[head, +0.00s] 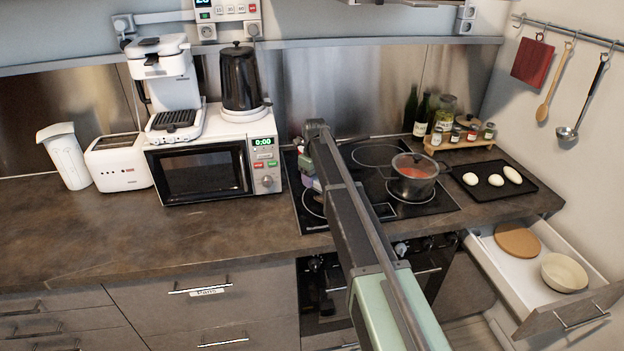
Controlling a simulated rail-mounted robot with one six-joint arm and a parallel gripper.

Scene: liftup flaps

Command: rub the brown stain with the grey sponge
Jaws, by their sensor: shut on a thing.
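My arm reaches over the hob (441,196) from the bottom of the view. My gripper (308,178) is at the hob's left part, low over the black surface, and is partly hidden by my arm. A small greyish-purple patch shows at its tip; it looks like the grey sponge, held in the shut jaws. I cannot tell if it touches the hob. I cannot make out the brown stain; part of the hob is covered by my arm.
A pot (413,180) with red contents stands on the hob's right. A microwave (215,170) stands close left of my gripper. A black tray (482,194) holds white egg-shaped things. A drawer (495,262) is open at the right. The left worktop (120,228) is clear.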

